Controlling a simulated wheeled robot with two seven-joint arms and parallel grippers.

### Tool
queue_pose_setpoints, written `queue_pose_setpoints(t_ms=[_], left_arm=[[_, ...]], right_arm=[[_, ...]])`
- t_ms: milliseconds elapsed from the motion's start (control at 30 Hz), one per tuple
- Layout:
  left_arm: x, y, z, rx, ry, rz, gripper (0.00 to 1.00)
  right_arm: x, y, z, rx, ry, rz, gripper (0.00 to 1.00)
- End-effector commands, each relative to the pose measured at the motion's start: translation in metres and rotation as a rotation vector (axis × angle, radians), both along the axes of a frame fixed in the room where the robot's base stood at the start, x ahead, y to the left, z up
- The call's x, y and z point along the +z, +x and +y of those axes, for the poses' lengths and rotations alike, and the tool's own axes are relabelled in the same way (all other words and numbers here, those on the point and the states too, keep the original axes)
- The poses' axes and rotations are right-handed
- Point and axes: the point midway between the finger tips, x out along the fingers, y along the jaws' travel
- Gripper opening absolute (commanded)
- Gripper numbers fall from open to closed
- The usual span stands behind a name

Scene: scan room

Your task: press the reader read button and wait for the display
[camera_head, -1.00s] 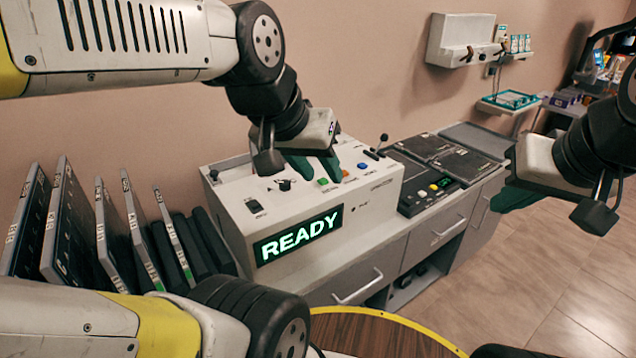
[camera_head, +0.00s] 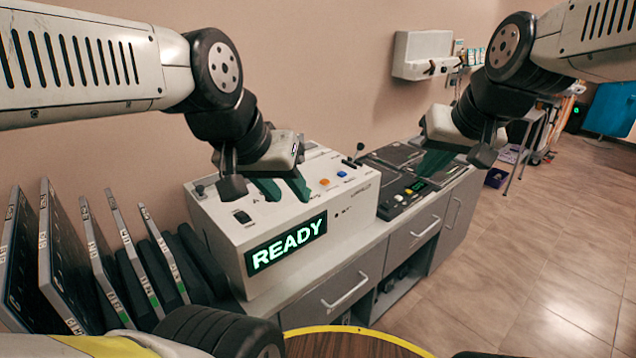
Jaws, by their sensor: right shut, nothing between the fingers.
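The white reader box (camera_head: 232,239) stands on the grey cabinet, and its display (camera_head: 286,245) shows READY in green letters. An orange button (camera_head: 324,182) and a blue button (camera_head: 342,173) show on its top; a green button there is hidden behind my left gripper. My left gripper (camera_head: 283,189) is over the box top, its two dark green fingers apart and empty, pointing down; I cannot tell whether they touch the panel. My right gripper (camera_head: 432,165) is shut and empty, above or beside the black device (camera_head: 396,205) with a yellow button and small green display.
Several upright cassettes (camera_head: 60,255) stand in a row left of the box. Dark flat panels (camera_head: 385,165) lie on the cabinet (camera_head: 338,285) behind the black device. A small lever (camera_head: 359,153) rises at the box's back right. A yellow-edged round wooden top (camera_head: 350,343) is in front.

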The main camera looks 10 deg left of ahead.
Motion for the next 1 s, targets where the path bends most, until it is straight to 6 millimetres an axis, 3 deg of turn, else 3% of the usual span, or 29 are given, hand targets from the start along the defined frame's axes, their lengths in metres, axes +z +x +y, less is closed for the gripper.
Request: queue_pose_setpoints(t_ms=[33,200,400,500,700,1000], left_arm=[[0.0,0.0,0.0,0.0,0.0,0.0,0.36],[0.0,0.0,0.0,0.0,0.0,0.0,0.36],[0.0,0.0,0.0,0.0,0.0,0.0,0.36],[0.0,0.0,0.0,0.0,0.0,0.0,0.36],[0.0,0.0,0.0,0.0,0.0,0.0,0.36],[0.0,0.0,0.0,0.0,0.0,0.0,0.36]], right_arm=[[-0.003,0.026,0.019,0.029,0.008,0.009,0.0],[-0.014,0.102,0.089,0.107,0.073,0.008,0.0],[-0.048,0.174,0.178,0.173,0.195,0.024,0.0],[-0.067,0.2,0.216,0.187,0.259,0.034,0.0],[-0.093,0.228,0.262,0.19,0.349,0.052,0.0],[-0.099,0.234,0.272,0.187,0.372,0.056,0.0]])
